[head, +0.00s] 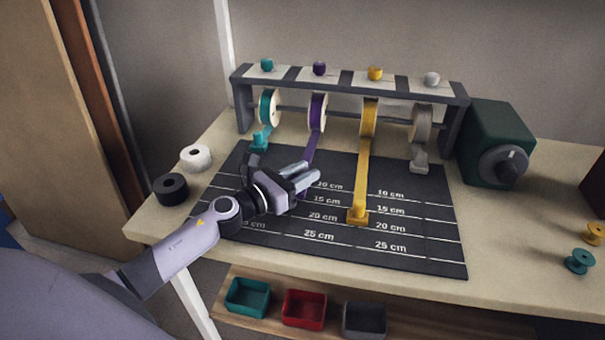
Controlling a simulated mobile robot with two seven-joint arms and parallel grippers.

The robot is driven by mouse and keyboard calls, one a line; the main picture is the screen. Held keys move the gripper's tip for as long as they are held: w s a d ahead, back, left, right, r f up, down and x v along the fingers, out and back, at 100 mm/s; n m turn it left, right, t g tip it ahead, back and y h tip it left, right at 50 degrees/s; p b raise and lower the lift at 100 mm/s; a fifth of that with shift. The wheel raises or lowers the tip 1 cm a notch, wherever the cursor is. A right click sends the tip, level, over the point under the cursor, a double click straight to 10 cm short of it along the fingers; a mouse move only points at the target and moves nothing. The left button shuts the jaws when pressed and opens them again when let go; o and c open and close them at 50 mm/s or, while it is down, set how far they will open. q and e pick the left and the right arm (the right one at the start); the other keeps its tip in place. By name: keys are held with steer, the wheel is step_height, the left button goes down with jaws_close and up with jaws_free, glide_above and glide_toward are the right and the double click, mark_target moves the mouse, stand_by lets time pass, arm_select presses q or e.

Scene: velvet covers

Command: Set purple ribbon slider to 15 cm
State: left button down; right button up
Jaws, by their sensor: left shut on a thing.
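The purple ribbon (310,147) hangs from the purple spool (317,112) on the rack and runs down onto the dark measuring mat (300,249). My left gripper (304,176) is shut at the ribbon's lower end, on the purple slider. The fingers hide the slider, so its exact mark cannot be read; the fingertips lie close to the 10 cm label. My left forearm comes in from the lower left and covers part of the mat's left labels. My right gripper is not in view.
The yellow slider (357,215) is pulled out near the 20 cm line. The teal slider (259,141) and grey slider (419,162) sit near the rack (240,118). A dark green box (497,135) stands right. Black (171,189) and white rolls (196,157) lie left.

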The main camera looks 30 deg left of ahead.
arm_select(q)
steer(key=shift+w, duration=0.1)
steer(key=c, duration=0.9)
jaws_free()
steer(key=v, duration=0.5)
steer(key=shift+a+f+b, duration=0.1)
steer(key=shift+b, duration=0.3)
steer(key=shift+v, duration=1)
